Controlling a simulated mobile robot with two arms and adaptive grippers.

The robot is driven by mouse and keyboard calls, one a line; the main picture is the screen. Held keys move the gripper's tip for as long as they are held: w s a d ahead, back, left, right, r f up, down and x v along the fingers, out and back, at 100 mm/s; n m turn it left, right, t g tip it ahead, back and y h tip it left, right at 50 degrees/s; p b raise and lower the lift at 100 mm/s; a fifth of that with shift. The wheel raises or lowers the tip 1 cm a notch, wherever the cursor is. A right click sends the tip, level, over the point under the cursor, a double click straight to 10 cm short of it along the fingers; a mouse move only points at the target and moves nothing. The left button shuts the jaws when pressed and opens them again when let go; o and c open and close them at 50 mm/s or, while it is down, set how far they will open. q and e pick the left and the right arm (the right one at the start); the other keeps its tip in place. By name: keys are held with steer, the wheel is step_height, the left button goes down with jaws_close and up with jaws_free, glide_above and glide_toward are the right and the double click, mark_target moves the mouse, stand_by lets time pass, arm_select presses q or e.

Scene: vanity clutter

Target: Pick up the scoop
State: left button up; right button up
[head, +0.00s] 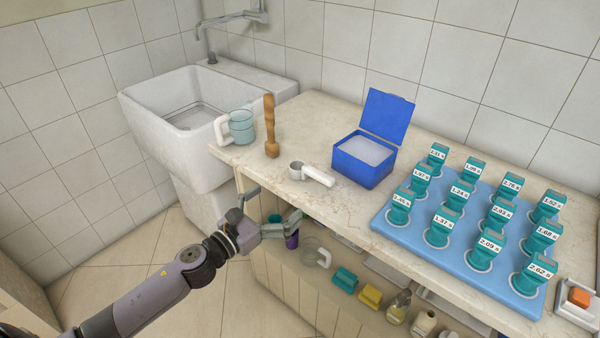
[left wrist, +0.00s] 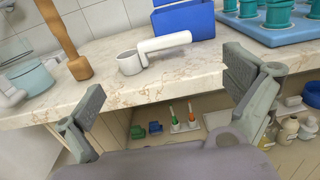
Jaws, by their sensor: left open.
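The scoop (head: 311,173) is a small grey-white cup with a white handle. It lies on the marble counter near its front edge, with the handle pointing right, in front of the blue box. It also shows in the left wrist view (left wrist: 163,43), ahead of and above the gap between my fingers. My left gripper (head: 269,206) is open and empty, just off the counter's front edge and short of the scoop. Its two fingers frame the lower left wrist view (left wrist: 165,105). My right gripper is not in view.
A wooden pestle (head: 270,128) stands left of the scoop, with a glass mug (head: 241,127) beyond it. The open blue box (head: 364,160) of white powder stands behind. A blue tray (head: 440,250) of teal-capped items fills the right. Below, a shelf holds sponges (head: 370,298) and bottles.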

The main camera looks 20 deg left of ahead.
arm_select(q)
steer(key=p, duration=0.2)
glide_toward(316, 171)
steer(key=x, duration=0.4)
steer(key=shift+w+f, duration=0.15)
steer(key=shift+w, duration=0.2)
steer(key=shift+w+d, duration=0.2)
steer(key=shift+w, duration=0.2)
steer(key=x, duration=0.4)
steer(key=shift+w+d+p, duration=0.25)
steer(key=shift+w+p, duration=0.1)
steer(key=shift+p, duration=0.05)
steer(key=shift+s+a, duration=0.1)
steer(key=shift+c, duration=0.5)
steer(key=c, duration=1.2)
steer(key=shift+c, duration=0.2)
step_height(316, 171, up, 20)
steer(key=p, duration=0.5)
steer(key=shift+p, duration=0.4)
